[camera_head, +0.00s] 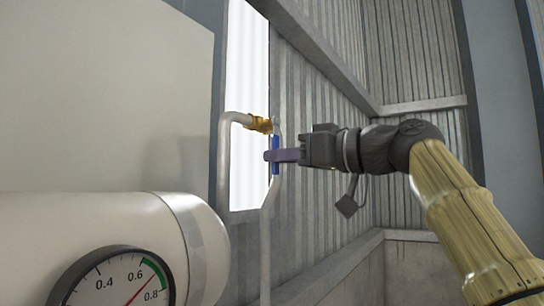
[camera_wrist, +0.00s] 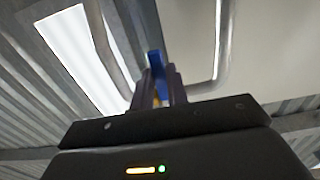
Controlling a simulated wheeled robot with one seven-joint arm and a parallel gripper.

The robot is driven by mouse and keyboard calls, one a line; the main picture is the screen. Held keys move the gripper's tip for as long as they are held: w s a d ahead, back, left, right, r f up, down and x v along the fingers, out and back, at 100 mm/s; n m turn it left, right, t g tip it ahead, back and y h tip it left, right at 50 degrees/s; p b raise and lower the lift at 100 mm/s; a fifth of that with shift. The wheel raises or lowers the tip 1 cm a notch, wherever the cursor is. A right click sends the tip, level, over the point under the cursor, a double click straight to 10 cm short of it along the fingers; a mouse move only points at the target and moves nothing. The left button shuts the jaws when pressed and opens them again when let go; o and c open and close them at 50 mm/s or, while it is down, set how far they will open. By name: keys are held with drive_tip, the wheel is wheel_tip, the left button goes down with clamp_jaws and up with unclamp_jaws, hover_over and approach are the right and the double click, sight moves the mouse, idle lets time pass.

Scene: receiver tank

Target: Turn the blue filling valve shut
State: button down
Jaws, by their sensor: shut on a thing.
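The blue valve handle (camera_head: 276,143) hangs downward from a brass valve body (camera_head: 259,124) on a grey pipe in the head view. My gripper (camera_head: 272,156) reaches in from the right and its fingers are shut on the blue handle. In the wrist view the blue handle (camera_wrist: 157,68) shows between the two dark fingers of my gripper (camera_wrist: 157,85). A bit of brass shows behind the fingers there. The handle runs roughly in line with the vertical pipe (camera_head: 265,240).
A white tank (camera_head: 110,225) with a pressure gauge (camera_head: 120,280) stands at the lower left; the gauge needle points between 0.6 and 0.8. A pale panel (camera_head: 100,90) is behind it. Corrugated walls (camera_head: 415,50) and a bright window (camera_head: 248,90) lie behind the pipe.

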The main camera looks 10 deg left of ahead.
drive_tip(key=shift+w+f, duration=0.15)
idle(0.3)
drive_tip(key=c, duration=1.4)
unclamp_jaws()
drive_tip(key=shift+d, duration=0.1)
drive_tip(key=b+v, duration=0.2)
drive_tip(key=v, duration=1.5)
drive_tip(key=shift+d+b, duration=0.15)
drive_tip(key=shift+b, duration=0.2)
